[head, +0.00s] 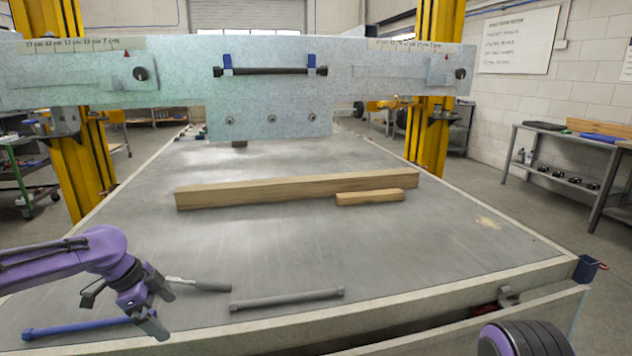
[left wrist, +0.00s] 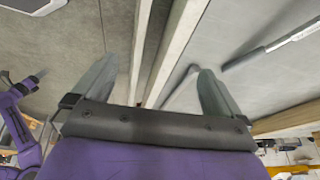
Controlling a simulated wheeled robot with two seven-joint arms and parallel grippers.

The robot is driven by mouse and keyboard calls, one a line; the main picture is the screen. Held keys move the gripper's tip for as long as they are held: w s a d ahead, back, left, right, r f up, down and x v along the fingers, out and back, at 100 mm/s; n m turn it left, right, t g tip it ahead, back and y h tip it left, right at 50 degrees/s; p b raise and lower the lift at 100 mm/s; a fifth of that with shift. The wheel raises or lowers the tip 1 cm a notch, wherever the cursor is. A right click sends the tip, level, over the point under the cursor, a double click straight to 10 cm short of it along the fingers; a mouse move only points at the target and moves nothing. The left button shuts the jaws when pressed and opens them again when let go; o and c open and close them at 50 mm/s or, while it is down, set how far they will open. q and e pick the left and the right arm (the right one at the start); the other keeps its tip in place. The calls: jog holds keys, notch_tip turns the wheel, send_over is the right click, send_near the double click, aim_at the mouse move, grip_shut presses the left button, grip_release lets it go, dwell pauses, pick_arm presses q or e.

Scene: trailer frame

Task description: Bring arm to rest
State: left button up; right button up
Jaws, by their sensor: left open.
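My left gripper (head: 158,306) hangs over the front left part of the grey trailer bed (head: 400,250) in the head view. It is open, with nothing between its fingers. In the left wrist view its two fingers (left wrist: 155,85) stand wide apart, with the pale edge rails of the bed showing beyond them. The purple left arm comes in from the left edge of the head view. My right gripper is not in view; a purple and black part of mine shows at the bottom right.
A grey bar (head: 287,299), a blue bar (head: 75,327) and a grey-handled tool (head: 205,285) lie near the gripper. A long wooden beam (head: 290,190) and a short block (head: 370,197) lie farther back. A pale crossbeam (head: 180,75) spans above, holding a dark bar (head: 270,71).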

pick_arm(q)
jog(key=w+d+f+n+t+h, duration=0.2)
jog(key=w+d+f+n+t, duration=0.15)
jog(key=d+n, duration=0.4)
jog(key=s+d+f+n+t+y, duration=0.3)
jog(key=s+f+n, duration=0.4)
jog(key=f+n, duration=0.4)
jog(key=s+a+f+n+g+y, duration=0.1)
jog(key=s+f, duration=0.3)
jog(key=s, duration=0.7)
jog(key=s+a+f+n+g+y+p, duration=0.1)
jog(key=s+a+f+g+y, duration=0.1)
jog(key=s, duration=0.9)
jog(key=s+a+f+n+g+y+p, duration=0.1)
jog(key=s+a+f+g+y, duration=0.1)
jog(key=s+f, duration=0.6)
jog(key=s+a+y, duration=0.1)
jog(key=s+a, duration=0.1)
jog(key=s, duration=0.1)
jog(key=shift+s+a, duration=0.15)
jog(key=shift+a, duration=0.1)
